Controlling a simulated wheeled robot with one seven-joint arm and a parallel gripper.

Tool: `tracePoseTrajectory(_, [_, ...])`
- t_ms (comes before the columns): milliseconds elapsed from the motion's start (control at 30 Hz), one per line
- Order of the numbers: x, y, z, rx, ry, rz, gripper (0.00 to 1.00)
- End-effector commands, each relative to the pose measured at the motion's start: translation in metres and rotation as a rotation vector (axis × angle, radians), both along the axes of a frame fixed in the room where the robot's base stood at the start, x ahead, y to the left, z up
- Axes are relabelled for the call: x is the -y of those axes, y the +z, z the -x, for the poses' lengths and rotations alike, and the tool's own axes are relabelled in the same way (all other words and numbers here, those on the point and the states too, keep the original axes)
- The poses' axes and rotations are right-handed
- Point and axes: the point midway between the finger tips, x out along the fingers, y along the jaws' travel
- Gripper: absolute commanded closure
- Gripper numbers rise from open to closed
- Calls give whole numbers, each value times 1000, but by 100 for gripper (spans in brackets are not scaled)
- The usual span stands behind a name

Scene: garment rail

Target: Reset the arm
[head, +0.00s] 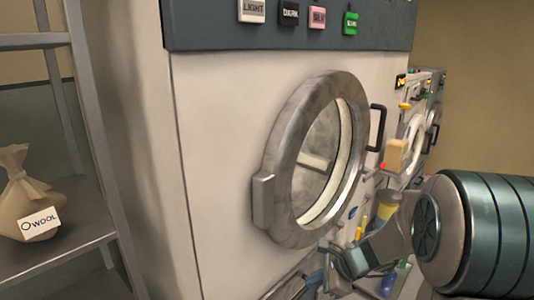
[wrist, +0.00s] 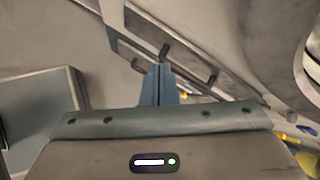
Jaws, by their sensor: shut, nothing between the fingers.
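My gripper (wrist: 158,72) shows in the wrist view with its two blue fingers pressed together and nothing between them. In the head view my arm comes in from the right, and my gripper (head: 322,279) is low, below the round door of the large washing machine (head: 215,170). The fingers are small and partly lost among other things there. The gripper appears apart from the door (head: 283,165), whose glass shows a pale rim inside.
A metal shelf (head: 70,245) at the left holds a tan sack (head: 25,190) tagged WOOL. Labelled buttons (head: 290,13) line the machine's top panel. A second machine (head: 415,125) and several small coloured items stand behind my arm. Dark handles (wrist: 165,50) show near the fingers.

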Motion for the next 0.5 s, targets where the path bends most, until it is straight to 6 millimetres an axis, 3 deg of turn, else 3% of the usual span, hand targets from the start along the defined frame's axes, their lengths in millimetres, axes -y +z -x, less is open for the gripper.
tracePoseTrajectory(33, [-8,34,16,44,109,63,100])
tracePoseTrajectory(100, [-14,58,38,97,268,156,100])
tracePoseTrajectory(300, [-17,122,101,233,711,426,100])
tracePoseTrajectory(500, [-2,175,154,333,1118,697,100])
